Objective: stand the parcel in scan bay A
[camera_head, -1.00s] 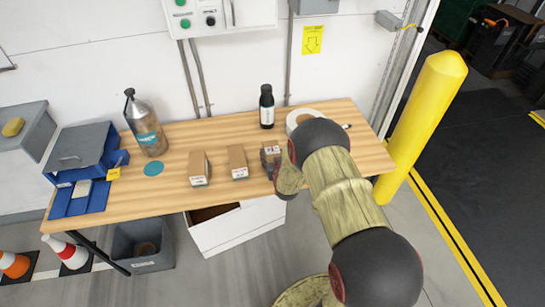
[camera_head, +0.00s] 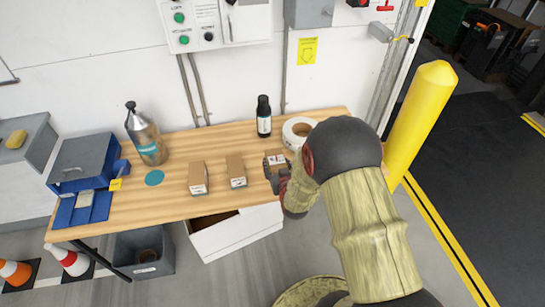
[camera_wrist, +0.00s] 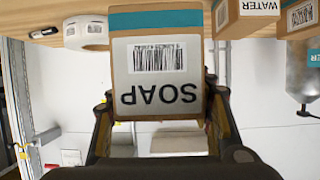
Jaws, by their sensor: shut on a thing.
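A brown box (camera_head: 276,157), which I take to be the parcel, is at the right part of the wooden table (camera_head: 225,200). In the wrist view the box (camera_wrist: 160,55) appears upside down, with a teal band, a barcode and the word SOAP on its white label. My gripper (camera_head: 279,178) is shut on it, with a finger on each side in the wrist view (camera_wrist: 160,118). I cannot tell whether the box touches the table. No marking that reads scan bay A can be made out.
Two brown boxes (camera_head: 198,178) (camera_head: 236,170) stand left of the held one. A black bottle (camera_head: 264,117) and a tape roll (camera_head: 298,132) are behind. A metal bottle (camera_head: 146,135), a teal disc (camera_head: 154,177) and a blue unit (camera_head: 85,165) are at left. A yellow post (camera_head: 420,115) stands right.

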